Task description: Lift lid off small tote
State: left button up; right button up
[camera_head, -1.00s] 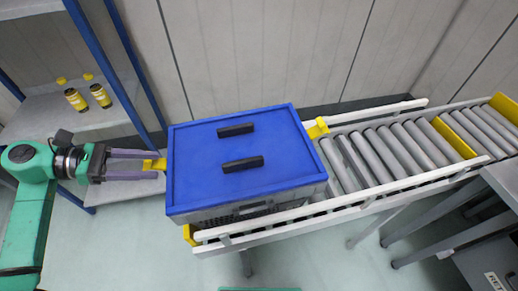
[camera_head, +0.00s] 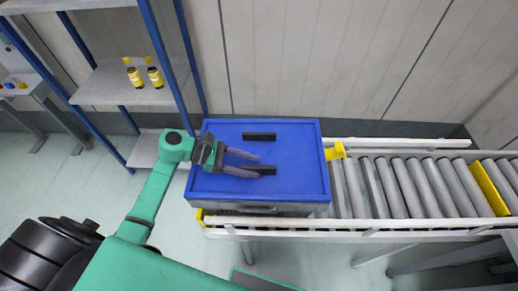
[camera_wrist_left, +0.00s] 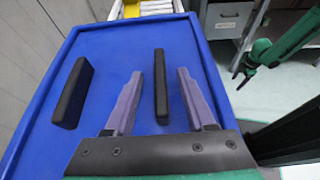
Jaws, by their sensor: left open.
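The small tote (camera_head: 262,209) is grey and stands on the conveyor's left end. Its blue lid (camera_head: 225,133) is on it, with two black bar handles: a far one (camera_head: 259,136) and a near one (camera_head: 267,170). My left gripper (camera_head: 259,165) is open over the lid, at the near handle. In the left wrist view the near handle (camera_wrist_left: 161,85) shows between the open fingertips (camera_wrist_left: 159,74); I cannot tell if they touch it. The far handle (camera_wrist_left: 73,92) is left of the fingers. My right gripper (camera_wrist_left: 241,74) shows small and dark at the right; its jaws are unclear.
The roller conveyor (camera_head: 405,187) runs right from the tote, with a yellow stop (camera_head: 335,152) beside it. A blue-posted shelf (camera_head: 110,84) with two yellow-capped bottles (camera_head: 145,76) stands at the back left. A wall is close behind the conveyor.

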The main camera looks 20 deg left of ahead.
pick_arm(q)
jog(key=shift+d+f, duration=0.25)
jog(key=shift+d, duration=0.1)
grip_shut()
jog(key=shift+w+r, duration=0.1)
dwell(1.1)
